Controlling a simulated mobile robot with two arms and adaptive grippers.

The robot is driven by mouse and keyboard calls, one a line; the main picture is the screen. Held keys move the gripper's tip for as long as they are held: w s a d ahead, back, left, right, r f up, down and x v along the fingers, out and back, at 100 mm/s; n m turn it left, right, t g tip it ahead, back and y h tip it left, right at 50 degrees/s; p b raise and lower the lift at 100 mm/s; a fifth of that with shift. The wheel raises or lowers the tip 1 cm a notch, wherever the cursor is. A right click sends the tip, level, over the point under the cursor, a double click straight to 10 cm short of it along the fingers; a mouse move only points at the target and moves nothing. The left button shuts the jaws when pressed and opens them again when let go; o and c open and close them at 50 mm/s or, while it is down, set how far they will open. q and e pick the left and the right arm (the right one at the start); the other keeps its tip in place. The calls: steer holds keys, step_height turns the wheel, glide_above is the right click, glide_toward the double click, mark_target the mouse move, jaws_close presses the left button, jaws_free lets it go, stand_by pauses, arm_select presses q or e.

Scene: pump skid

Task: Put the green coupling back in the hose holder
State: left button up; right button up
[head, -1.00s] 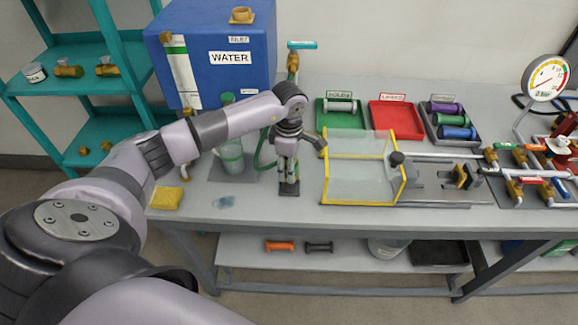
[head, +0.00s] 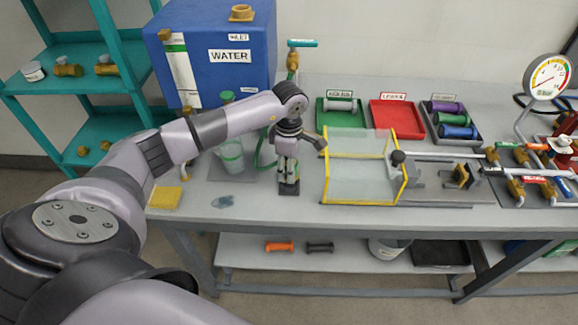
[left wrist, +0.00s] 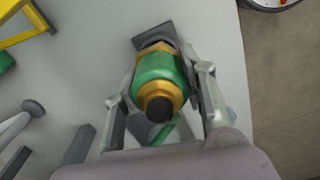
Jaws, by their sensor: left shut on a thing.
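The green coupling (left wrist: 160,70), a green band between brass rings with a dark end, sits between the fingers of my left gripper (left wrist: 160,95) in the left wrist view. The fingers are shut on it from both sides. In the head view my left gripper (head: 288,168) points down over the bench and mostly hides the coupling. A dark square base (head: 289,188), seemingly the hose holder's, is directly below it; it also shows beyond the coupling in the left wrist view (left wrist: 152,33). I cannot tell whether the coupling is seated. My right gripper is not in view.
A green hose (head: 262,152) hangs behind my gripper near the blue water tank (head: 215,85). A clear yellow-edged guard (head: 350,180) stands close on the right. A beaker (head: 231,158) and a yellow sponge (head: 165,198) are to the left. Bare bench lies in front.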

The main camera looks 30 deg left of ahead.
arm_select(q)
steer(key=shift+f+b, duration=1.3)
steer(key=shift+f, duration=0.15)
steer(key=o, duration=1.4)
steer(key=shift+c, duration=0.2)
step_height(320, 180, up, 12)
